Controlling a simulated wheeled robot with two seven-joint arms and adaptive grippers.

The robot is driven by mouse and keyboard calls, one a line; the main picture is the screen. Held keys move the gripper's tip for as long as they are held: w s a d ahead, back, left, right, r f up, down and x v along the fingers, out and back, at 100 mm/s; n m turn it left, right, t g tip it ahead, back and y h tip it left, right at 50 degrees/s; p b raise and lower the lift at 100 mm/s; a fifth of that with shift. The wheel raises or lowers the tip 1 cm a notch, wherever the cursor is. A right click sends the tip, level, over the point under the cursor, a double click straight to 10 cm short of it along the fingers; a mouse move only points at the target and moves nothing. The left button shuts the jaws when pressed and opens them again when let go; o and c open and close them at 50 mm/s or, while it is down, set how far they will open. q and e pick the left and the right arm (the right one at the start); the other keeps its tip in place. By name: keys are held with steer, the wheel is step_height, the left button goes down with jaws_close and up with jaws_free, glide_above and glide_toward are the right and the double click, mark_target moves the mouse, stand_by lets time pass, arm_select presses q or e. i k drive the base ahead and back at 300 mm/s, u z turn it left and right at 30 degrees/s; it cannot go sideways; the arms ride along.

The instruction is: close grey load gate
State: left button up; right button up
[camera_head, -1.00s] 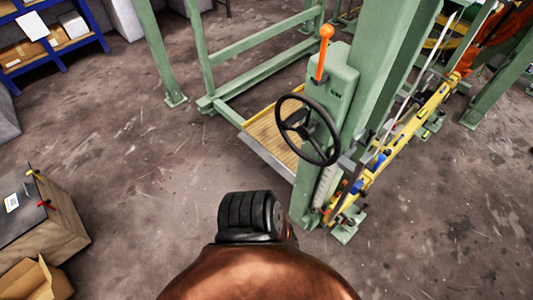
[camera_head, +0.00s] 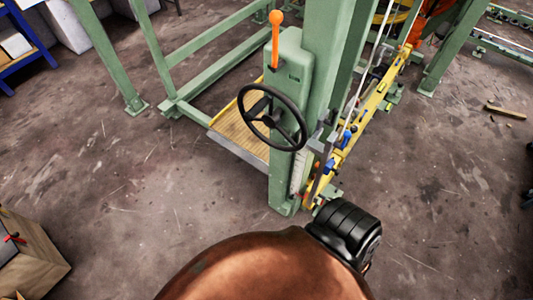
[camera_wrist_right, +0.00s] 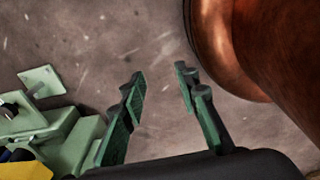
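A grey metal flap (camera_head: 238,152) runs along the front edge of a wooden platform (camera_head: 240,125) in the head view. It slopes down at the foot of the green machine; I cannot tell for sure that it is the grey load gate. Small grey parts (camera_head: 320,146) also sit beside the green column near a yellow rail (camera_head: 375,100). My right gripper (camera_wrist_right: 160,82) is open in the right wrist view, with bare floor between its fingers. Neither gripper shows in the head view.
The green column (camera_head: 310,90) carries a black handwheel (camera_head: 272,118) and an orange-knobbed lever (camera_head: 275,35). A wooden box (camera_head: 35,262) stands at the lower left, a blue shelf (camera_head: 32,50) at the upper left. The floor (camera_head: 450,210) at the right is mostly clear.

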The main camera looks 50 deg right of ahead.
mark_target(228, 144)
steer(key=z, duration=0.05)
steer(key=i, duration=2.6)
steer(key=z, duration=3.3)
